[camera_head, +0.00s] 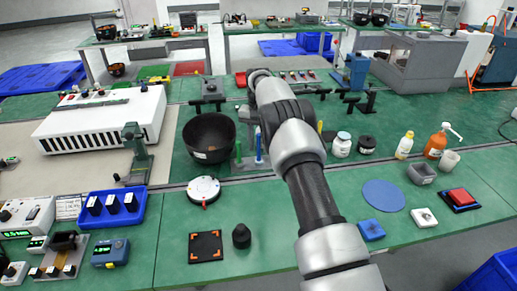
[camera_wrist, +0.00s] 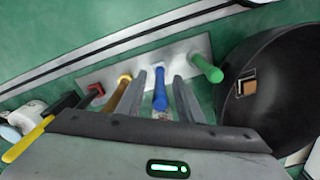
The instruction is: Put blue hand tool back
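The blue hand tool (camera_head: 258,148) stands upright at the grey rack plate (camera_wrist: 200,46), right of the green tool (camera_head: 238,153) in the head view. In the wrist view the blue tool (camera_wrist: 160,90) lies between the two fingers of my gripper (camera_wrist: 159,78). The fingers are spread wider than its handle, with a gap visible on each side. The green tool (camera_wrist: 207,68) is to the right; an orange-yellow tool (camera_wrist: 122,83) and a red one (camera_wrist: 95,91) are to the left. I cannot tell how the blue tool's lower end sits.
A black bowl (camera_head: 208,137) stands close beside the rack and also shows in the wrist view (camera_wrist: 272,85). A white jar (camera_head: 342,145) and bottles stand to the right. A round white device (camera_head: 203,190) lies in front. The green bench between them has some free room.

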